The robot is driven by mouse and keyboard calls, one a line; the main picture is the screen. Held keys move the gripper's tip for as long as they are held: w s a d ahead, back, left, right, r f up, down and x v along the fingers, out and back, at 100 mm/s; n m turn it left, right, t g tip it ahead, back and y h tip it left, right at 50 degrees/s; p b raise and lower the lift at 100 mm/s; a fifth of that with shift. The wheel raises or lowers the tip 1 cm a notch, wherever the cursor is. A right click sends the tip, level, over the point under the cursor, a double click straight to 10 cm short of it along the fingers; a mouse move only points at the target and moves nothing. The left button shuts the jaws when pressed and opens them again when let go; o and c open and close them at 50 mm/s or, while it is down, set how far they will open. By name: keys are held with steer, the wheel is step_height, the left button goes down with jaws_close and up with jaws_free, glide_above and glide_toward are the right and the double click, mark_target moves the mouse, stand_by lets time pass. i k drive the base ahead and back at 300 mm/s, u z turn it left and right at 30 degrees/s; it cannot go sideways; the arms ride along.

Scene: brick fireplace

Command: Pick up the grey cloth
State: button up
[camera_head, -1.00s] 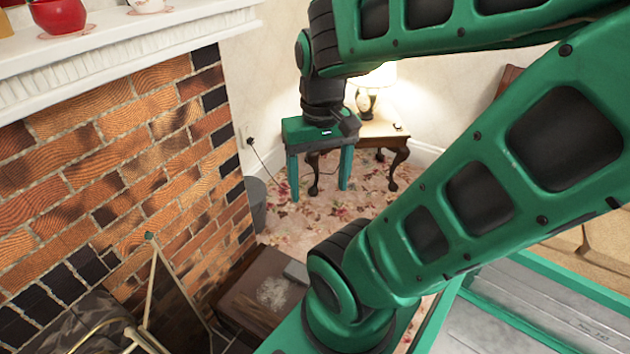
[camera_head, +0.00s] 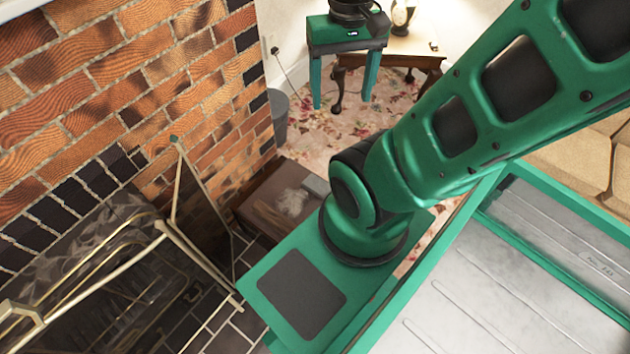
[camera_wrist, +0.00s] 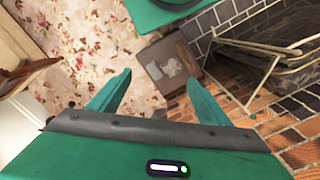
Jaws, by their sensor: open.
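A pale grey, crumpled patch (camera_head: 292,201) that looks like the grey cloth lies on a dark brown, box-like piece (camera_head: 262,215) beside the fireplace. In the wrist view the same patch (camera_wrist: 171,67) shows small, beyond and between the fingertips. A flat grey object (camera_head: 316,186) lies next to it; I cannot tell what it is. My gripper (camera_head: 342,100) points down at the top of the head view, well apart from the cloth, in front of a small table. In the wrist view my gripper (camera_wrist: 158,78) has its green fingers spread, with nothing between them.
A gold-framed fire screen (camera_head: 165,225) stands at the brick fireplace (camera_head: 130,70), close to the brown piece. A grey bin (camera_head: 280,115) stands by the wall. The small table (camera_head: 410,45) holds a lamp. Flowered carpet (camera_head: 320,140) lies open between the table and the brown piece.

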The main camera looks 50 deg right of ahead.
mark_target(316, 185)
steer(key=k, duration=0.5)
steer(key=u, duration=0.9)
steer(key=k, duration=0.8)
steer(key=z, duration=1.25)
steer(key=i, duration=1.05)
